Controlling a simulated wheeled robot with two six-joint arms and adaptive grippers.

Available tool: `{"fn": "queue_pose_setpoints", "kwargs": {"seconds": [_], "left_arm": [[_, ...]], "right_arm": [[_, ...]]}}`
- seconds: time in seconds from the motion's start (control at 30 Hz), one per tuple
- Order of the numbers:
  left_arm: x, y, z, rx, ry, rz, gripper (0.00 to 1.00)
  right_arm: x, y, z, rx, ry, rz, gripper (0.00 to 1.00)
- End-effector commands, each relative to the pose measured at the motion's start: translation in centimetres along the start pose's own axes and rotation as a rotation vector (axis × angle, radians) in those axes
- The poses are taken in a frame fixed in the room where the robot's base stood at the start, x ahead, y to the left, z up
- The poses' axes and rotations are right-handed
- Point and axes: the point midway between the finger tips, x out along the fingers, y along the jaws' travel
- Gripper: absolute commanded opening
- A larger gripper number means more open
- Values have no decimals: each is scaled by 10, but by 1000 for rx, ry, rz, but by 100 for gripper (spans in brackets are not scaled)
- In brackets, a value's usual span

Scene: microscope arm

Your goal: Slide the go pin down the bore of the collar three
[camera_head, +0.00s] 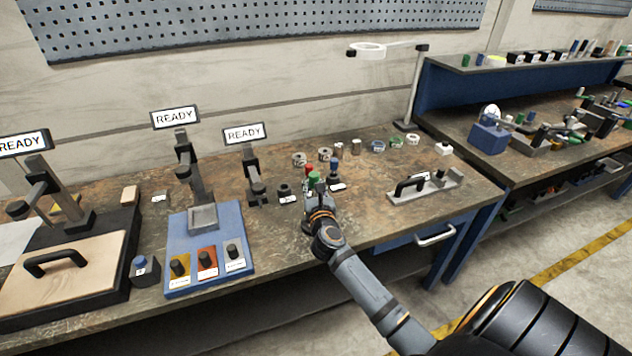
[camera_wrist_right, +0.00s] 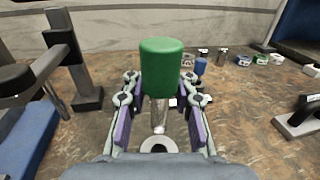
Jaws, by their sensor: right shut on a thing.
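The go pin has a green handle (camera_wrist_right: 161,68) and a silver shank (camera_wrist_right: 159,115) that points down in the right wrist view. My right gripper (camera_wrist_right: 160,108) is shut on it, with one finger on each side. The green handle also shows in the head view (camera_head: 314,179), above my right gripper (camera_head: 318,192). A pale ring-shaped collar (camera_wrist_right: 146,146) with a dark bore lies just below the shank's lower end, partly cut off by my gripper. I cannot tell whether the tip is inside the bore or above it. No number on this collar is readable. My left gripper is not in view.
A red-topped piece (camera_head: 309,168) and a blue-topped pin (camera_head: 335,164) stand close to my right gripper. A grey fixture with a black handle (camera_head: 410,186) stands right; a black stand (camera_head: 254,180) stands left.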

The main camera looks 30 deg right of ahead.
Motion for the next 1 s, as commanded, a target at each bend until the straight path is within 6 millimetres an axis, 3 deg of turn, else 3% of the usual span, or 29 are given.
{"fn": "queue_pose_setpoints", "kwargs": {"seconds": [0.33, 0.8, 1.0], "left_arm": [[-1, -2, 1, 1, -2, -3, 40], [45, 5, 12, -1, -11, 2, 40], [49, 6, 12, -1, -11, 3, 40]], "right_arm": [[8, 0, 1, 1, 1, -32, 0], [7, 0, -52, -2, 1, -31, 0], [7, 0, -58, 0, 1, -30, 0]]}}
